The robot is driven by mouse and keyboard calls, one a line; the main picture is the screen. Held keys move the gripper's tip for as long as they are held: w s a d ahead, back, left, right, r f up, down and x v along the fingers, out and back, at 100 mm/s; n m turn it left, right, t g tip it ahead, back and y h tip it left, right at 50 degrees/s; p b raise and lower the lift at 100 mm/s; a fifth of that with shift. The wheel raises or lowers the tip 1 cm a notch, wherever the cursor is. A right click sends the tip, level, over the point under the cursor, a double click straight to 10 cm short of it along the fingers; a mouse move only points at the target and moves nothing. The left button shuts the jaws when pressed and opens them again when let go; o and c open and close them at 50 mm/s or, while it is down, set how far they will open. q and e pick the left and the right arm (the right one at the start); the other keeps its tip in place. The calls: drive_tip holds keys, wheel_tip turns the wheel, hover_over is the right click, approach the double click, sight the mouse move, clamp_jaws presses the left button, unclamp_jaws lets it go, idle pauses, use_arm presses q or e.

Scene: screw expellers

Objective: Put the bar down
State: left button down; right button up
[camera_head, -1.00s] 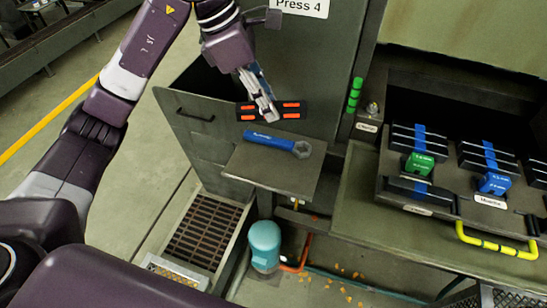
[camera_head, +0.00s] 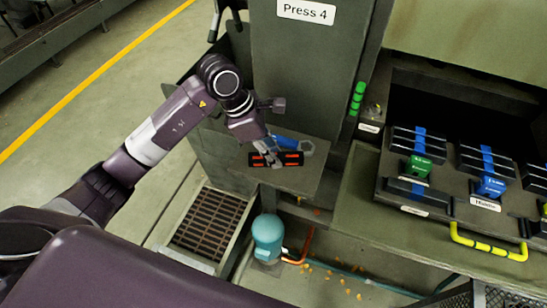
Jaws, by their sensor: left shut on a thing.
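The bar (camera_head: 292,158) is black with orange-red marks. My left gripper (camera_head: 272,160) is shut on it near its middle. The bar shows over the front part of a small grey shelf (camera_head: 300,185) fixed to the press; I cannot tell whether it touches the shelf. A blue wrench (camera_head: 307,147) lies on the shelf behind the bar, and my gripper and arm hide part of it. My right gripper is not in view.
To the right, a rack (camera_head: 385,190) holds several black bars with blue bands, a green block (camera_head: 417,167) and a blue block (camera_head: 491,186). A yellow handle (camera_head: 489,243) sticks out below. A teal motor (camera_head: 267,236) and a floor grate (camera_head: 208,225) lie below the shelf.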

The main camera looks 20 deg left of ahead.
use_arm(q)
wheel_tip(320, 180, down, 2)
drive_tip(key=shift+f, duration=0.4)
drive_tip(key=c, duration=1.7)
unclamp_jaws()
drive_tip(key=shift+c, duration=0.2)
drive_tip(key=shift+r, duration=0.2)
drive_tip(key=b+v, duration=0.3)
drive_tip(key=v, duration=0.7)
drive_tip(key=shift+a+r+b, duration=0.15)
drive_tip(key=shift+r+b, duration=0.1)
drive_tip(key=shift+b, duration=0.05)
drive_tip(key=shift+s+a+r, duration=0.15)
drive_tip(key=shift+a+r, duration=0.05)
drive_tip(key=shift+r, duration=0.4)
